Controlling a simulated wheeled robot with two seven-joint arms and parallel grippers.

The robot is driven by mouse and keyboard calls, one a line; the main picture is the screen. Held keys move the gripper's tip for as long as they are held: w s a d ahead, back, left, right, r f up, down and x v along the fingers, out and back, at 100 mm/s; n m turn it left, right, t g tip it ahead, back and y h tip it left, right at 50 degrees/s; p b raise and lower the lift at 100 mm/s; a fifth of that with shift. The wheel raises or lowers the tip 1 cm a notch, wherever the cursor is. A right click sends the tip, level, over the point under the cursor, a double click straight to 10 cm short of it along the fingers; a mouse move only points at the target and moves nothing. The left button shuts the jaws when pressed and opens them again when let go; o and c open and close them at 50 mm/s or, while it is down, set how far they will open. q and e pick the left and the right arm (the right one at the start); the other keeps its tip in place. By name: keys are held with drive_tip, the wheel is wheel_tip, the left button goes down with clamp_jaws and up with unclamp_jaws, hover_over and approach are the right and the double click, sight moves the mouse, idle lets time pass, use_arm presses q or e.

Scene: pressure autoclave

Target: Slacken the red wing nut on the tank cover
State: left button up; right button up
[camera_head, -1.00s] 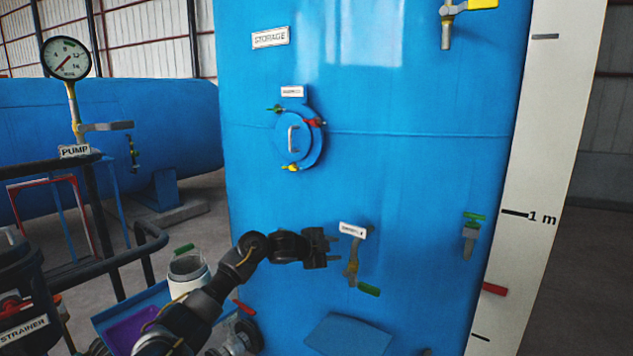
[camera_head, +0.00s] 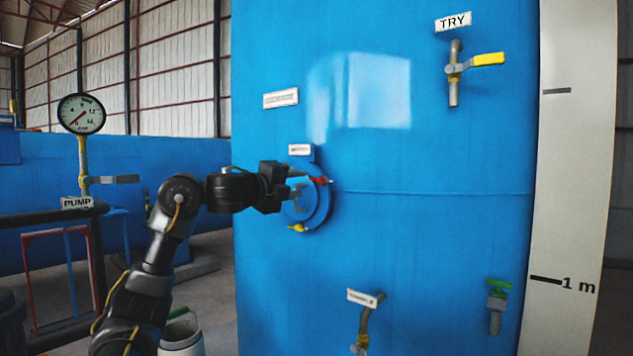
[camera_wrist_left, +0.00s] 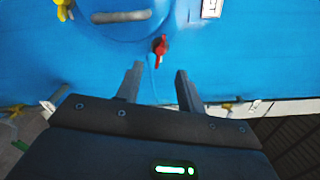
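The red wing nut (camera_head: 319,180) sits at the upper right edge of the round blue cover (camera_head: 320,213) on the big blue tank. In the left wrist view the red wing nut (camera_wrist_left: 160,45) lies just beyond the gap between my fingertips, apart from both. My left gripper (camera_head: 297,190) is in front of the cover and hides part of it. Its two fingers stand apart with nothing between them, as the left wrist view (camera_wrist_left: 156,78) shows. A yellow wing nut (camera_head: 297,228) is at the cover's bottom. My right gripper is not in view.
The cover's grey handle (camera_wrist_left: 121,16) is close to the red wing nut. A yellow-handled valve (camera_head: 470,65) is at upper right, and a tap (camera_head: 363,320) sticks out below the cover. A pressure gauge (camera_head: 82,114) stands at left.

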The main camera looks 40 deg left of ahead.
sight(321, 181)
use_arm(q)
drive_tip(key=w+p, duration=0.1)
drive_tip(key=w, duration=0.7)
drive_tip(key=shift+p, duration=0.4)
drive_tip(key=shift+s, duration=0.1)
clamp_jaws()
